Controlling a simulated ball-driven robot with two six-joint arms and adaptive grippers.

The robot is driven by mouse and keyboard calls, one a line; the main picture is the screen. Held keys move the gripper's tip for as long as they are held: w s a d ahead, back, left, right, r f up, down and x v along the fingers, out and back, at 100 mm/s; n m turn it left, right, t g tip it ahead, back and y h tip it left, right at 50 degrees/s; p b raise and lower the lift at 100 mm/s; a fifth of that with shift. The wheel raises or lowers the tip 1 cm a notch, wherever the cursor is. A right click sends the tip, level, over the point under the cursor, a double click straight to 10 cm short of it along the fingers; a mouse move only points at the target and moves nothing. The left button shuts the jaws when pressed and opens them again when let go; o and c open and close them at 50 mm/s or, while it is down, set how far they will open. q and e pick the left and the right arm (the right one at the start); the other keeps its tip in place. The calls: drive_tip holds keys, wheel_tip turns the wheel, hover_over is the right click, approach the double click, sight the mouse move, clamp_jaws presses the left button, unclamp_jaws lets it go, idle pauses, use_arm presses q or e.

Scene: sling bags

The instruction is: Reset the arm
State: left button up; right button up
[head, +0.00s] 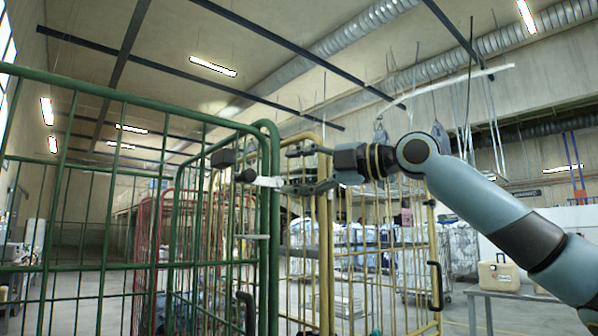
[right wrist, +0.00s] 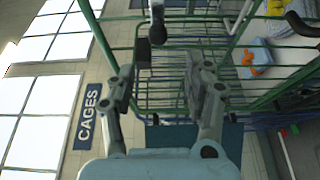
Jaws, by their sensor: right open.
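My right arm reaches in from the right in the head view. Its gripper (head: 234,167) points left, level with the upper rails of the green cage (head: 120,97) and the yellow cage (head: 322,215). Its fingers are apart, with nothing seen between them. In the right wrist view the gripper (right wrist: 150,38) has green cage bars (right wrist: 175,102) behind it; whether it touches any bar is unclear. My left arm and gripper are not in view.
A red cage (head: 147,250) stands farther back. Wrapped white loads (head: 360,245) fill cages behind the yellow one. A metal table (head: 500,293) with a tan container (head: 499,277) is at right. A blue CAGES sign (right wrist: 87,116) is on the wall in the right wrist view.

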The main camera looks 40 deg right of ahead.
drive_tip(key=shift+f, duration=0.1)
idle(0.5)
